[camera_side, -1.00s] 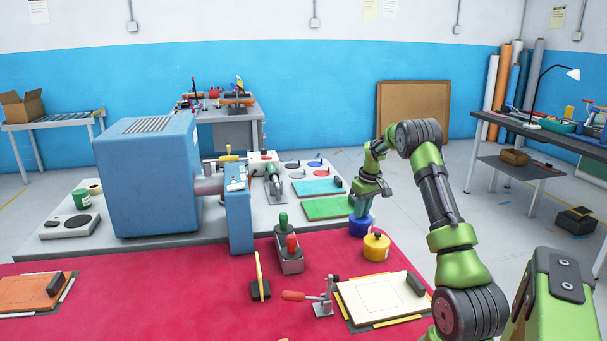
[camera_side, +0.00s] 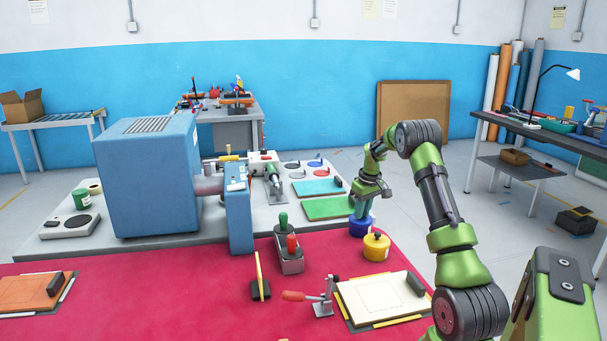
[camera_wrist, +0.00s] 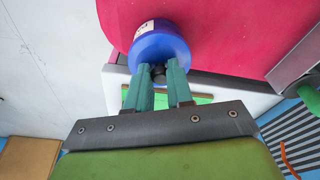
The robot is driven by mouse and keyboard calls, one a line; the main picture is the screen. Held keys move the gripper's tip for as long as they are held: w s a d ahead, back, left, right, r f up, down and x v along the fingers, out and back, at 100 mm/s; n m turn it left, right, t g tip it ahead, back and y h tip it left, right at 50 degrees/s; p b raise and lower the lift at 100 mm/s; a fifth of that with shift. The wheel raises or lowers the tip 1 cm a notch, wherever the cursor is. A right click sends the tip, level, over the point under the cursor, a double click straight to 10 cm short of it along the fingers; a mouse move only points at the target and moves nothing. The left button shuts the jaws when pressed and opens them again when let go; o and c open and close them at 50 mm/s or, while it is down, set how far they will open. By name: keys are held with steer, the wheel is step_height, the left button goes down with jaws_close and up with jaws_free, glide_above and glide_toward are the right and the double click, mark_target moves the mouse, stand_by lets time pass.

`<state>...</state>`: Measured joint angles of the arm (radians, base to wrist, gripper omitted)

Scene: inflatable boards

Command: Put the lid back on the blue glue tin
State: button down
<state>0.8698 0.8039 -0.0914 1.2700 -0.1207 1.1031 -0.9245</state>
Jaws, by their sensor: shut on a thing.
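The blue glue tin (camera_side: 361,229) stands upright at the far right edge of the red table, beside the yellow tin. In the wrist view its blue body (camera_wrist: 160,42) shows with part of a white label. My gripper (camera_side: 362,214) is directly above it, pointing down. In the wrist view the teal fingers (camera_wrist: 158,76) are shut on the dark knob of the blue lid (camera_wrist: 140,56). The lid lines up with the tin and appears to rest on it; the fingers partly hide it, and I cannot tell whether it is fully seated.
A yellow tin with a dark knob (camera_side: 376,247) stands close at the front right of the blue one. A green sheet (camera_side: 326,208) lies to the left. A toggle clamp (camera_side: 322,296) and a white board (camera_side: 381,299) are in front.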

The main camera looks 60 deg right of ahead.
stand_by(0.4)
steer(key=c, duration=0.9)
jaws_free()
steer(key=shift+o, duration=0.4)
steer(key=o, duration=0.4)
steer(key=shift+r, duration=3.5)
